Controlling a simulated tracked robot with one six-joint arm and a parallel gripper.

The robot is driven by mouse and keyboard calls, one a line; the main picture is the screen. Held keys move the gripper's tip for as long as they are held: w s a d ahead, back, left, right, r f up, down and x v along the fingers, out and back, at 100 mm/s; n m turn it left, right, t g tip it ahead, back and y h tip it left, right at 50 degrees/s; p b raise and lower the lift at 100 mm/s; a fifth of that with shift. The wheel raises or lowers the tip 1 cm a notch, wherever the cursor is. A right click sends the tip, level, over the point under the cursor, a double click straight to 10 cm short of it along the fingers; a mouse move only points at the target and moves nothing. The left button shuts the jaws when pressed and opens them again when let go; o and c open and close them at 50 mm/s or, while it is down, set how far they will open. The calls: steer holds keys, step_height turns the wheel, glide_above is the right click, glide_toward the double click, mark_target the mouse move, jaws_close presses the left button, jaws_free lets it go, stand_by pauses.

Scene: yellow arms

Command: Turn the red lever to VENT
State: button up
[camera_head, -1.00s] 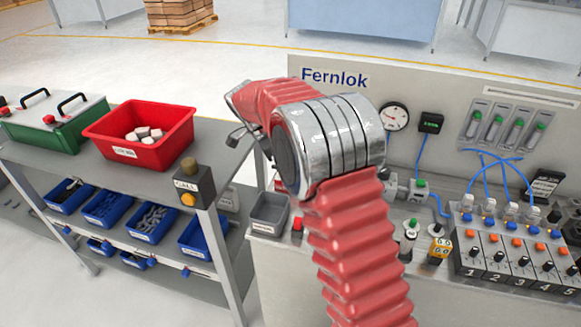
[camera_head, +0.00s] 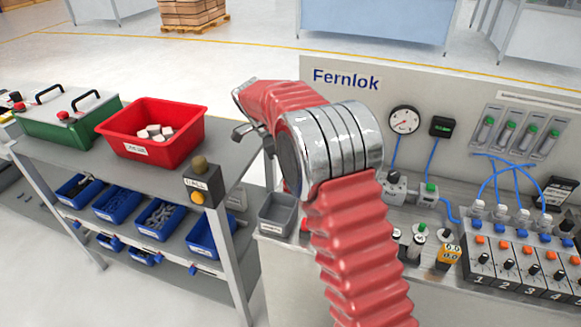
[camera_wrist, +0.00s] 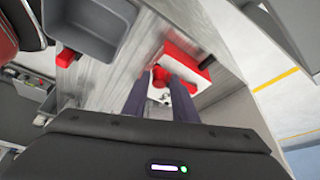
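A red part (camera_wrist: 159,74), which looks like the lever, shows in the wrist view on a white and red fitting (camera_wrist: 190,66) mounted on a grey surface. My gripper (camera_wrist: 158,83) has its two dark fingers apart, with the red part showing between and just beyond their tips. I cannot tell whether the fingers touch it. The VENT mark cannot be read. In the head view, my gripper (camera_head: 256,138) is at the far end of my red-sleeved arm, small and partly hidden. The lever cannot be made out there.
A grey tray (camera_head: 278,216) sits at the bench's left edge; it also shows in the wrist view (camera_wrist: 88,44). The Fernlok panel (camera_head: 345,100) stands behind the bench. A CALL box (camera_head: 201,182) and a red bin (camera_head: 150,150) are on the left cart.

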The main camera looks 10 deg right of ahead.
steer(key=v, duration=1.3)
steer(key=shift+a+r, duration=0.2)
steer(key=shift+r, duration=0.1)
